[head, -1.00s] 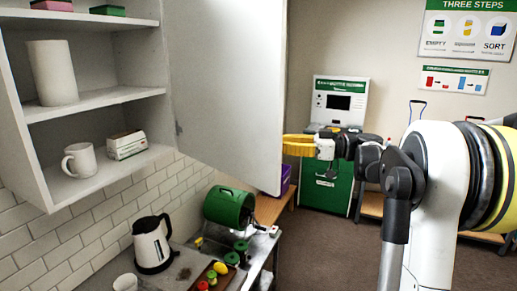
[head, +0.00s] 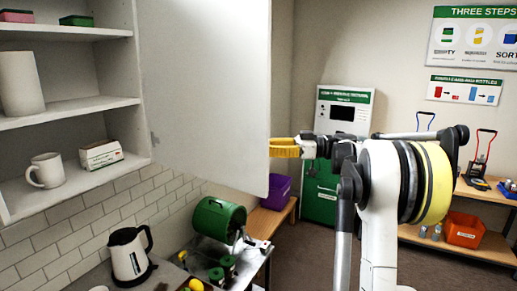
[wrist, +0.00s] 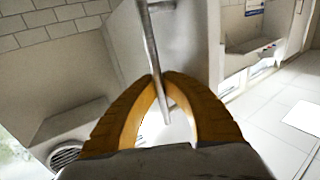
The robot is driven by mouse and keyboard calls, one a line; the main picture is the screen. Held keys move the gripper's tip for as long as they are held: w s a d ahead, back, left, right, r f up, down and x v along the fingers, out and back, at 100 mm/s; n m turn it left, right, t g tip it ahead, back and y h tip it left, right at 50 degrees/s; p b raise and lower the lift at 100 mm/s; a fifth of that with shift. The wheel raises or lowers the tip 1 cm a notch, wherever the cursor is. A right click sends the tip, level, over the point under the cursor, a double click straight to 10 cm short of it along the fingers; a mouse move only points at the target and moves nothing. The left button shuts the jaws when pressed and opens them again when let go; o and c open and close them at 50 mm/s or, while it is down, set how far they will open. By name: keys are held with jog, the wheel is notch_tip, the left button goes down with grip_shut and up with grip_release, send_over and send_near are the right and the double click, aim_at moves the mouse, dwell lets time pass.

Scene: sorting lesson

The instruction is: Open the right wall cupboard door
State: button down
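The right wall cupboard door (head: 205,90) is a pale panel standing wide open, out from the right end of the white wall cupboard (head: 70,108). The cupboard's shelves are in plain view. My gripper (head: 275,147) is at the door's free edge, with its yellow fingers beside and partly behind that edge. In the wrist view the yellow fingers (wrist: 160,82) come together at the tips around a thin grey bar, which looks like the door handle (wrist: 152,45). The head view hides the handle behind the door.
A white mug (head: 46,171), a small box (head: 101,155) and a white cylinder (head: 20,84) stand on the shelves. Below are a kettle (head: 128,257) and a green drum (head: 218,220). A green and white machine (head: 343,110) stands behind my arm. Open floor (head: 330,250) lies to the right.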

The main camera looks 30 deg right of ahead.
jog(key=shift+s+f, duration=0.1)
jog(key=c, duration=1.6)
grip_release()
jog(key=shift+d, duration=0.15)
jog(key=shift+o, duration=0.5)
jog(key=shift+s+d, duration=0.2)
jog(key=shift+w+a, duration=0.15)
jog(key=shift+a, duration=0.05)
jog(key=v, duration=1.2)
jog(key=shift+d, duration=0.1)
